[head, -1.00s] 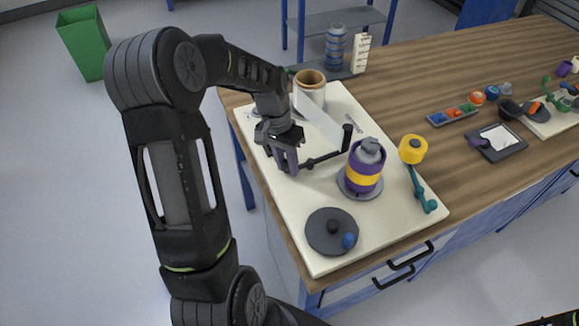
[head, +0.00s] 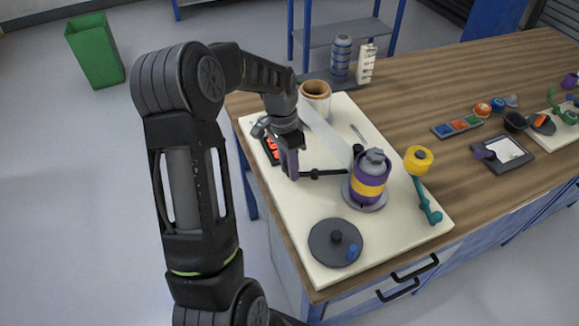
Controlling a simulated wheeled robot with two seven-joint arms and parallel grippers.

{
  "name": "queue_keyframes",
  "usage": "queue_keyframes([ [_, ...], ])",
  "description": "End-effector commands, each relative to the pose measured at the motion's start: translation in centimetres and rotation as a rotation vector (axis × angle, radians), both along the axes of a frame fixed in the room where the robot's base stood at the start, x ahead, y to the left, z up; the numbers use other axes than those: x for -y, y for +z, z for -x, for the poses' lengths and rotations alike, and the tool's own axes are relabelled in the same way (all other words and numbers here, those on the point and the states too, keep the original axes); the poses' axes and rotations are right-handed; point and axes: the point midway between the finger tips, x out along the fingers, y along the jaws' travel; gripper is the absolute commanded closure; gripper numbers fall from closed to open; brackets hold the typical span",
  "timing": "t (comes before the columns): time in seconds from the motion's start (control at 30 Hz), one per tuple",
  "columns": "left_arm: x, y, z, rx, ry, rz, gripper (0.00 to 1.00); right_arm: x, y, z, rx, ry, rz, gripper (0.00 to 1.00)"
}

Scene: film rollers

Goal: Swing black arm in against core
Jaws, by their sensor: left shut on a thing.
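The core (head: 369,187), purple with a yellow band and a grey top, stands upright on a round grey base. The black arm (head: 325,173) is a thin bar low over the cream board, running from my left gripper toward the core. Its black roller (head: 358,150) is at the core's upper left side; I cannot tell whether it touches. My left gripper (head: 290,174) is shut on the black arm near its left end, and its fingers hide that end. A pale film strip (head: 326,131) runs from the roll (head: 315,90) toward the core. My right gripper is not in view.
A yellow roller (head: 418,159) on a teal arm (head: 425,198) stands right of the core. A dark disc (head: 335,243) with a knob lies in front. A red-marked black item (head: 270,150) is behind my gripper. Trays and small parts lie on the right.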

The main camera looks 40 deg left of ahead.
Motion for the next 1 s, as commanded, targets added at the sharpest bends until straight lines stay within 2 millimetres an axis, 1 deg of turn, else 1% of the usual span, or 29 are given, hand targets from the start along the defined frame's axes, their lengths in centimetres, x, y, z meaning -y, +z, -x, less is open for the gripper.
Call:
queue_keyframes([
  [0.03, -0.2, 0.1, -0.2, 0.006, 0.000, -0.005, 1.00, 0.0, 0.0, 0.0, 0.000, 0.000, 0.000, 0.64],
  [0.07, -0.2, 0.1, -0.2, 0.006, 0.000, -0.005, 0.71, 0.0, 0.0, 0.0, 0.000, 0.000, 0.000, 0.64],
  [0.3, -0.1, 0.1, -0.1, 0.004, 0.001, -0.003, 0.52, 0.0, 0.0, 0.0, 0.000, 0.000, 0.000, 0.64],
  [0.57, -0.1, 0.1, -0.1, 0.003, 0.001, -0.002, 0.52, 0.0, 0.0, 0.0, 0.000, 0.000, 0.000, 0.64],
  [0.67, -0.2, 0.5, -0.1, 0.004, 0.002, -0.003, 0.52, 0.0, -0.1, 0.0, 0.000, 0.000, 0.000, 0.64],
  [0.77, -0.4, 1.5, -0.2, 0.005, 0.002, -0.004, 0.52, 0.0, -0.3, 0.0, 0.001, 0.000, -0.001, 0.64],
  [1.0, -1.1, 5.4, -0.4, 0.006, 0.001, -0.004, 0.52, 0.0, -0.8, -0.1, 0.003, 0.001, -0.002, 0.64],
])
